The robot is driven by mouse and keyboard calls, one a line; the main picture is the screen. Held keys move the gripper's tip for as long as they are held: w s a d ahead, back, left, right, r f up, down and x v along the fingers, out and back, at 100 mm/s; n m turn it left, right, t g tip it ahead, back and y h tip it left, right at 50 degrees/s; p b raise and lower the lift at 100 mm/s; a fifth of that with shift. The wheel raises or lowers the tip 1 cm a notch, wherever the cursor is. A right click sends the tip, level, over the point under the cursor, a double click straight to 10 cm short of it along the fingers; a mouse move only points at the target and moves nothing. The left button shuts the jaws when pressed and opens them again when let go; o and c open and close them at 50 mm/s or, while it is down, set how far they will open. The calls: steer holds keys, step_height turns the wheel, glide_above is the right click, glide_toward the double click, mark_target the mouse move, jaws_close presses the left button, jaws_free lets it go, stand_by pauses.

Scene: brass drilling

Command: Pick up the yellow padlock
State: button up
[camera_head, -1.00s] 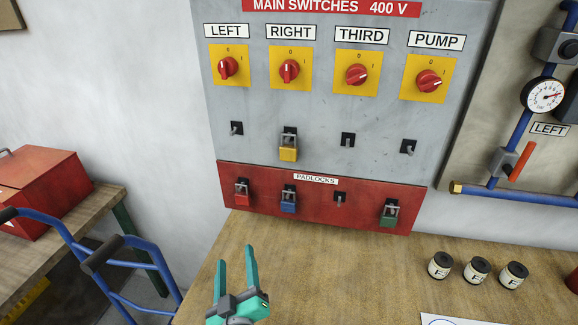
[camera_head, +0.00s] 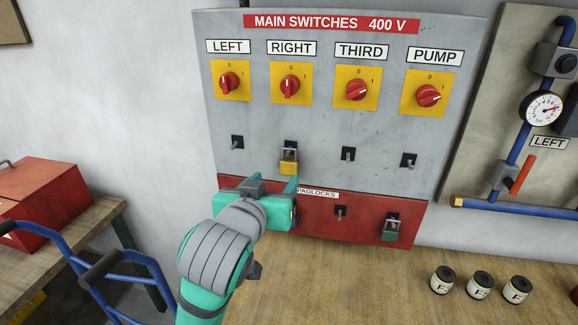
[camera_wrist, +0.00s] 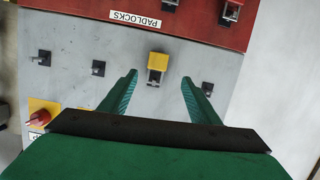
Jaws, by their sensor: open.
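The yellow padlock (camera_head: 289,168) hangs by its grey shackle on the hook below the RIGHT switch on the grey panel. In the wrist view the padlock (camera_wrist: 158,62) lies just beyond the open fingertips, roughly midway between them. My gripper (camera_head: 264,187) is in front of the red PADLOCKS strip, just below and left of the padlock in the head view. In the wrist view my gripper (camera_wrist: 160,82) has its two green fingers wide apart with nothing between them. My gripper and arm hide the left part of the red strip in the head view.
The red strip (camera_head: 365,222) carries a green padlock (camera_head: 391,230) at right and an empty hook (camera_head: 340,212). Other hooks on the grey panel (camera_head: 320,120) are bare. Several labelled jars (camera_head: 480,285) stand on the wooden bench (camera_head: 370,280). A blue hand truck (camera_head: 75,245) stands at left.

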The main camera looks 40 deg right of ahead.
mark_target(288, 165)
steer(key=shift+m, duration=0.4)
steer(key=shift+d+r+x, duration=0.1)
steer(key=shift+x, duration=1.6)
steer(key=shift+d+r+x, duration=0.1)
steer(key=shift+r+x, duration=0.05)
steer(key=shift+x, duration=1.5)
steer(key=shift+d+r+x, duration=0.1)
steer(key=shift+x, duration=1.6)
steer(key=shift+s, duration=0.2)
steer(key=c, duration=1.2)
